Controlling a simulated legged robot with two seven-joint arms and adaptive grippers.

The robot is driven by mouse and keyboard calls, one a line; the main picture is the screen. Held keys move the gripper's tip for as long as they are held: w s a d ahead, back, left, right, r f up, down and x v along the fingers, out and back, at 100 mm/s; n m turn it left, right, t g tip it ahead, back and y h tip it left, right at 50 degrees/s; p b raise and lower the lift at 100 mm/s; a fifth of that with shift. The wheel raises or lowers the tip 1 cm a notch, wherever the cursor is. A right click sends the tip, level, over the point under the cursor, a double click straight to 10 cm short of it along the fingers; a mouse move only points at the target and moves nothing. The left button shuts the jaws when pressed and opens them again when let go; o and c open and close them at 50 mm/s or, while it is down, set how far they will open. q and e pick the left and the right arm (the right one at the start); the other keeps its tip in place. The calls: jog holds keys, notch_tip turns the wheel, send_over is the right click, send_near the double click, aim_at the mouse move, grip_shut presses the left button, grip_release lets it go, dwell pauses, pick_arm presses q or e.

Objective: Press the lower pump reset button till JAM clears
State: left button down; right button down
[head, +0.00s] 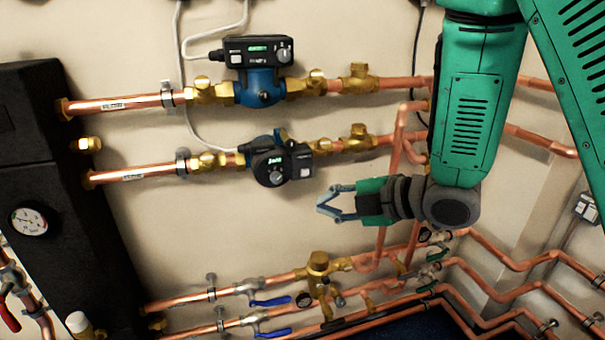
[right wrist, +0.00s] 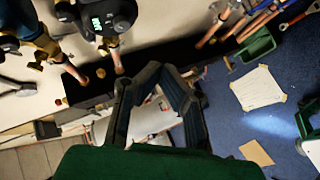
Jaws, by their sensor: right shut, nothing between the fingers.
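The lower pump (head: 270,158) sits on the second copper pipe, with a dark round control head and a small lit green display. The display text looks like JAM but is small and blurred. A pale square patch shows on the box at the head's right side; I cannot tell which part is the reset button. My right gripper (head: 324,204) is shut and empty, below and right of the pump and apart from it. In the right wrist view its fingers (right wrist: 163,68) meet, and the pump head (right wrist: 103,18) shows at the top left.
The upper pump (head: 259,75), blue with a black control box, sits above. A black cabinet (head: 60,190) with a gauge stands left. Lower pipes carry blue-handled valves (head: 270,302). Bare wall (head: 215,235) lies left of my gripper. Papers (right wrist: 257,88) lie on the blue floor.

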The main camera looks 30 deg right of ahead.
jog(key=p, duration=0.1)
send_near(294, 180)
jog(key=shift+s+a+f+x, duration=0.1)
jog(key=shift+x, duration=0.7)
jog(key=shift+s+a+f+x, duration=0.1)
jog(key=shift+x, duration=0.7)
jog(key=shift+s+a+f+x, duration=0.1)
jog(key=shift+a+x, duration=0.05)
jog(key=shift+x, duration=0.6)
jog(key=shift+w+r, duration=0.1)
jog(key=shift+w, duration=0.05)
jog(key=shift+w+p, duration=0.2)
jog(key=shift+p, duration=0.1)
jog(key=shift+w+d, duration=0.15)
jog(key=shift+w, duration=0.3)
jog(key=shift+s, duration=0.85)
jog(key=shift+s, duration=0.15)
